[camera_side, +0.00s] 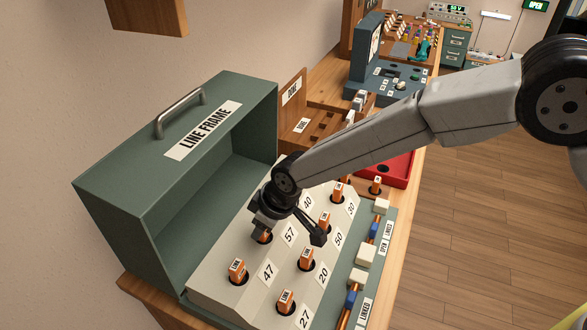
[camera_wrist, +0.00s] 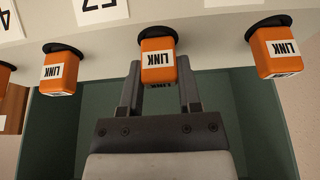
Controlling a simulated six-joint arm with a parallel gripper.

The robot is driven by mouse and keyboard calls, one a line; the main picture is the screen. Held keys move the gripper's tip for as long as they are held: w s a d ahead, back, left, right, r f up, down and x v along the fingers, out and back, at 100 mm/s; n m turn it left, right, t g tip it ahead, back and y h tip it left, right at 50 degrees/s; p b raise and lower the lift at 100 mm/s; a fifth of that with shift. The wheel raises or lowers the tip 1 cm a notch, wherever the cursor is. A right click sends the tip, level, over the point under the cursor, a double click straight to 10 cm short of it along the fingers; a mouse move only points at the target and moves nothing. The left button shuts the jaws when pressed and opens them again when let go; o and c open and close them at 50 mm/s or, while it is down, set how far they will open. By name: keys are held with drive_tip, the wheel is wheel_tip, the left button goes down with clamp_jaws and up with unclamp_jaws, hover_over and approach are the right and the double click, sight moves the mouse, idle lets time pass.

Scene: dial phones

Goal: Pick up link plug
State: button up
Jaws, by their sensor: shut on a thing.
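My gripper (camera_side: 266,225) is over the sloped pale panel of the line frame, at the upper row of orange link plugs. It is shut on one link plug (camera_side: 265,237), beside the label 57. In the wrist view this plug (camera_wrist: 158,62), with its white LINK label, stands between my two fingers (camera_wrist: 158,85). Its far end is at a dark socket; I cannot tell whether it is still seated. The gripper hides most of the plug in the side view. Other link plugs stand upright in sockets nearby, including ones near 47 (camera_side: 237,270), 20 (camera_side: 306,258) and 27 (camera_side: 286,301).
The green line frame case (camera_side: 130,190) rises behind the panel. White and blue switches (camera_side: 364,254) line its right edge. A red tray (camera_side: 401,167) and a wooden rack (camera_side: 310,128) stand beyond. The wooden floor at the right is clear.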

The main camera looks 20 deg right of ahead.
drive_tip(key=shift+r, duration=0.15)
drive_tip(key=shift+r, duration=0.5)
drive_tip(key=s+d+r, duration=0.7)
drive_tip(key=s+r, duration=0.4)
drive_tip(key=shift+s+d+r, duration=0.3)
drive_tip(key=shift+s+r, duration=0.05)
idle(0.6)
